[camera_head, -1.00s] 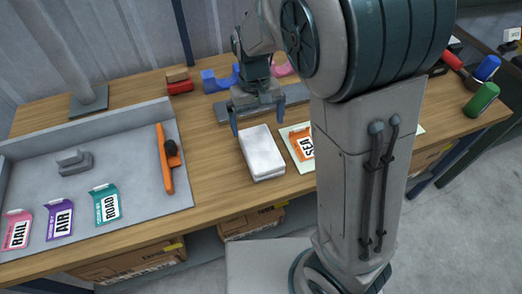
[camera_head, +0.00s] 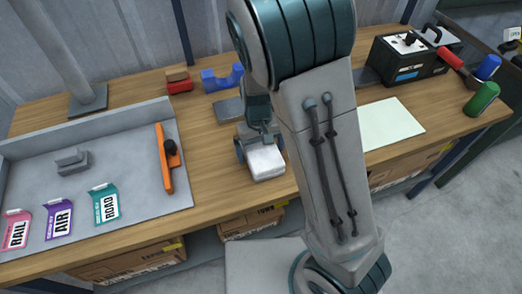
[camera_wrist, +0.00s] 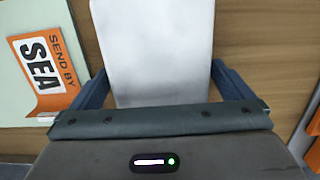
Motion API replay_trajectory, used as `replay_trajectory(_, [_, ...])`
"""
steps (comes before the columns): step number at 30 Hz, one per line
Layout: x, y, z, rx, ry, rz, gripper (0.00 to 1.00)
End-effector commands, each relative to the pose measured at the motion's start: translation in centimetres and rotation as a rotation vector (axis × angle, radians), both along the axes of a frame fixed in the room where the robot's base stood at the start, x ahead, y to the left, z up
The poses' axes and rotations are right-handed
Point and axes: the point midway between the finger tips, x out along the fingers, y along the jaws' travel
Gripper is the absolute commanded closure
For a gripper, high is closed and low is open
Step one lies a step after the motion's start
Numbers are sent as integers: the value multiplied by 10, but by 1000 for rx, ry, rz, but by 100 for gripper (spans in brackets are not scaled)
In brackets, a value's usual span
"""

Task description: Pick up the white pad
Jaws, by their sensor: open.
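The white pad (camera_head: 266,163) lies on the wooden bench near its front edge, partly hidden behind my gripper and arm in the head view. In the wrist view the white pad (camera_wrist: 157,50) fills the middle, between my two blue fingers. My gripper (camera_head: 258,150) is open and low over the pad, with one finger at each side of it. The pad's near end is hidden by the gripper body.
An orange SEA card (camera_wrist: 45,65) on a pale green sheet (camera_wrist: 20,105) lies beside the pad. A grey tray (camera_head: 120,190) with RAIL, AIR and ROAD cards and an orange tool (camera_head: 164,160) is at left. A blue cradle (camera_head: 222,78) and red block (camera_head: 179,83) stand behind.

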Motion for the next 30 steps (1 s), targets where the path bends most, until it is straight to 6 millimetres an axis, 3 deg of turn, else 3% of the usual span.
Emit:
replay_trajectory(2, [0, 0, 0, 0, 0, 0, 0])
replay_trajectory(3, [0, 0, 0, 0, 0, 0, 6])
replay_trajectory(7, [0, 0, 0, 0, 0, 1, 40])
replay_trajectory(20, [1, 0, 5, 1, -2, 2, 40])
replay_trajectory(25, [1, 1, 21, 3, -4, 2, 40])
replay_trajectory(28, [1, 1, 41, 4, -6, 2, 40])
replay_trajectory(30, [-10, 1, 49, 3, -3, 3, 40])
